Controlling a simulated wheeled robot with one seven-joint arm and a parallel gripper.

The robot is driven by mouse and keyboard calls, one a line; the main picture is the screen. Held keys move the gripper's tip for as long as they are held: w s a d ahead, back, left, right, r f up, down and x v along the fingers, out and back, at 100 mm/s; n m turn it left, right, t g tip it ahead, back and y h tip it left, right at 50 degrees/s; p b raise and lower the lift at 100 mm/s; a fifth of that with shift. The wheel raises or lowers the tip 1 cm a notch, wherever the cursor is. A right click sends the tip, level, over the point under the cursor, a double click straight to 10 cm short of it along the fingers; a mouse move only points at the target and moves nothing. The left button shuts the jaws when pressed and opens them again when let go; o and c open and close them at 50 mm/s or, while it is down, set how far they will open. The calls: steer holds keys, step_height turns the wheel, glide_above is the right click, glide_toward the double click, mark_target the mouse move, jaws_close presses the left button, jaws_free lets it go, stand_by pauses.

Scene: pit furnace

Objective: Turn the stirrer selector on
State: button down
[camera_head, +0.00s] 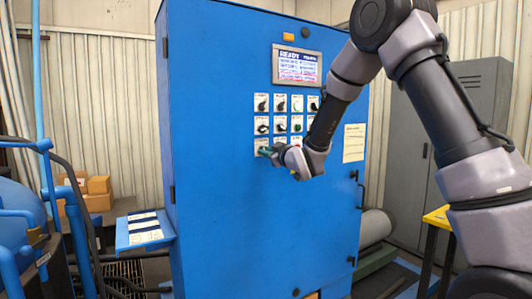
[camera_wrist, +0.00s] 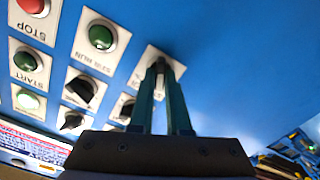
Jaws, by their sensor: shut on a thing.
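My gripper (camera_head: 265,151) is at the lower left of the button panel on the blue cabinet. In the wrist view, the green fingers of my gripper (camera_wrist: 162,72) are closed around a dark selector knob on a white plate (camera_wrist: 180,69). This plate (camera_head: 259,143) is the bottom-left one in the head view. The fingers hide most of the knob, its label and its pointer, so I cannot tell its position. Beside it, a green lamp (camera_wrist: 101,37) has an upside-down label that seems to read STIR RUN; it looks dark.
Other black selectors (camera_wrist: 79,90) sit close to the fingers. A red STOP button (camera_wrist: 32,5) and green START button (camera_wrist: 26,62) are in the neighbouring column. A lit display (camera_head: 297,66) is above on the blue cabinet (camera_head: 215,225). A small shelf (camera_head: 146,229) juts out at left.

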steer(key=m, duration=1.1)
steer(key=shift+w+d, duration=0.1)
steer(key=shift+d, duration=0.05)
steer(key=shift+f+m, duration=0.1)
steer(key=shift+m, duration=0.2)
steer(key=c, duration=0.9)
jaws_free()
steer(key=v, duration=1)
steer(key=shift+s+d, duration=0.3)
